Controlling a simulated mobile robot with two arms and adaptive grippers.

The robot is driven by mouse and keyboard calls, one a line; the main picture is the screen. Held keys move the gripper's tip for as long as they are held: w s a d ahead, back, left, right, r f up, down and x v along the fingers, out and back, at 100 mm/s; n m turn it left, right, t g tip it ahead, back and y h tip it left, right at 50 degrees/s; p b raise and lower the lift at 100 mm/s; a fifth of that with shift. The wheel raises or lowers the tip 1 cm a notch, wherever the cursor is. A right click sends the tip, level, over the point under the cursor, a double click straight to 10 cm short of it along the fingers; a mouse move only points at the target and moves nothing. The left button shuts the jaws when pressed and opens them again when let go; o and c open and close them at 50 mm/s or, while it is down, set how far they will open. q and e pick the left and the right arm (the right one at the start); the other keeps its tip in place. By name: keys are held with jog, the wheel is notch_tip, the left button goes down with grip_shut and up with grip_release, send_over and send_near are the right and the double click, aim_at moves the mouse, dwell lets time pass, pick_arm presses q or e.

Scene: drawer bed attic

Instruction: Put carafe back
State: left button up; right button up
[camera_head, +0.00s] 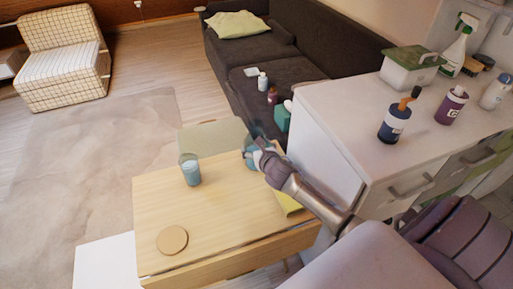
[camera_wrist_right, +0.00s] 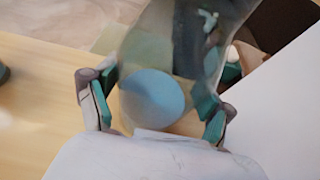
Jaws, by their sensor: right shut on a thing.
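The carafe (camera_head: 249,161) is clear glass with blue in its lower part. It is over the far right corner of the wooden table. My right gripper (camera_head: 262,157) is shut on it, partly hiding it. In the right wrist view the carafe (camera_wrist_right: 165,55) stands between the teal-padded fingers of my right gripper (camera_wrist_right: 157,103), with the round blue part between them. I cannot tell whether its base touches the table. My left gripper is not in view.
The wooden table (camera_head: 212,222) carries a glass of blue liquid (camera_head: 191,172), a round wooden coaster (camera_head: 172,240) and a yellow item (camera_head: 287,204). A white cabinet (camera_head: 330,135) with several bottles stands right. A dark sofa (camera_head: 262,68) is behind. The table's middle is clear.

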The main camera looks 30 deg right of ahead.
jog(key=shift+f, duration=0.1)
jog(key=o, duration=1.3)
jog(key=p+v, duration=0.1)
jog(key=v, duration=1.1)
jog(key=shift+p, duration=0.3)
